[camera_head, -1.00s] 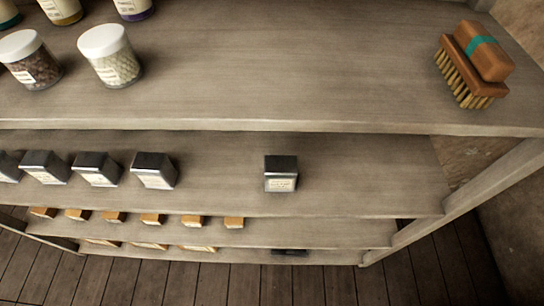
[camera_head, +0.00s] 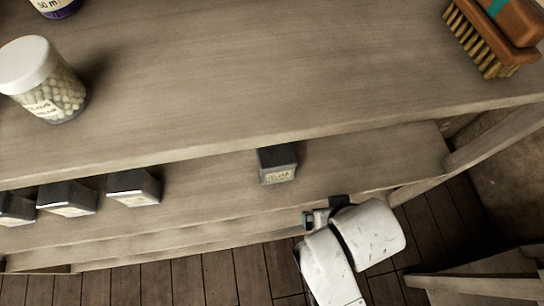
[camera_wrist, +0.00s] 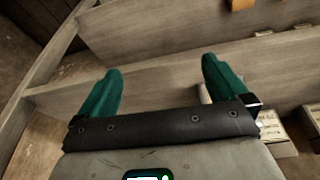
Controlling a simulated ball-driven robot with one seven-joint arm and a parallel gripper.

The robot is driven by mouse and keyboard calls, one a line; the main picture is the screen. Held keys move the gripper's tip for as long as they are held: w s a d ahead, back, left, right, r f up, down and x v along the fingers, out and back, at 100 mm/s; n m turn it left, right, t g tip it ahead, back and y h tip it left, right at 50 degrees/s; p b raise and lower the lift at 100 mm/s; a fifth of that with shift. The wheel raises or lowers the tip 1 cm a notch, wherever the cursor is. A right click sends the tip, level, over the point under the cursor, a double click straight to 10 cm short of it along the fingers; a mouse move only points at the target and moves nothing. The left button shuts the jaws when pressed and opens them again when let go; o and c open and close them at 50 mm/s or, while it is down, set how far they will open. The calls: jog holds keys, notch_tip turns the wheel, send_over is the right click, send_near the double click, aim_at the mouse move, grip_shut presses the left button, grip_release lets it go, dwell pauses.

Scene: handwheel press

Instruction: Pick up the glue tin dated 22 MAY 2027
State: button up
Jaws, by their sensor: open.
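A dark metal tin with a cream label (camera_head: 277,166) stands alone on the second shelf in the head view. Its label print is too small to read. Several similar tins stand in a row to its left, such as the nearest one (camera_head: 134,188); their dates are not readable either. My gripper (camera_head: 308,219) is in front of the shelf edge, below and slightly right of the lone tin, apart from it. In the wrist view its two green fingers (camera_wrist: 162,70) are spread with nothing held between them.
The upper shelf (camera_head: 230,80) overhangs behind the tins and carries a white-lidded jar (camera_head: 42,82) at left and a wooden brush (camera_head: 492,38) at right. The second shelf is clear around the lone tin. A shelf upright (camera_head: 495,140) stands at right.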

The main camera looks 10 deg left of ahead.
aim_at(277, 160)
jog(key=a+r+n+t+y, duration=0.1)
jog(key=a+r, duration=0.2)
jog(key=a, duration=0.6)
jog(key=w+a, duration=0.1)
jog(key=w, duration=0.4)
jog(key=w+a+p, duration=0.1)
jog(key=w, duration=0.2)
jog(key=shift+w+a+f, duration=0.25)
jog(key=shift+a, duration=0.1)
jog(key=shift+w+a+r+p, duration=0.1)
jog(key=shift+w+a+p, duration=0.1)
jog(key=shift+w, duration=0.35)
jog(key=shift+w+a+p, duration=0.1)
jog(key=shift+w+a, duration=0.05)
jog(key=shift+w, duration=0.4)
jog(key=shift+x, duration=1.1)
jog(key=shift+w+a+f, duration=0.15)
jog(key=shift+w+f, duration=0.25)
jog(key=shift+f, duration=0.15)
jog(key=shift+c, duration=0.3)
jog(key=shift+r, duration=0.1)
jog(key=c, duration=1)
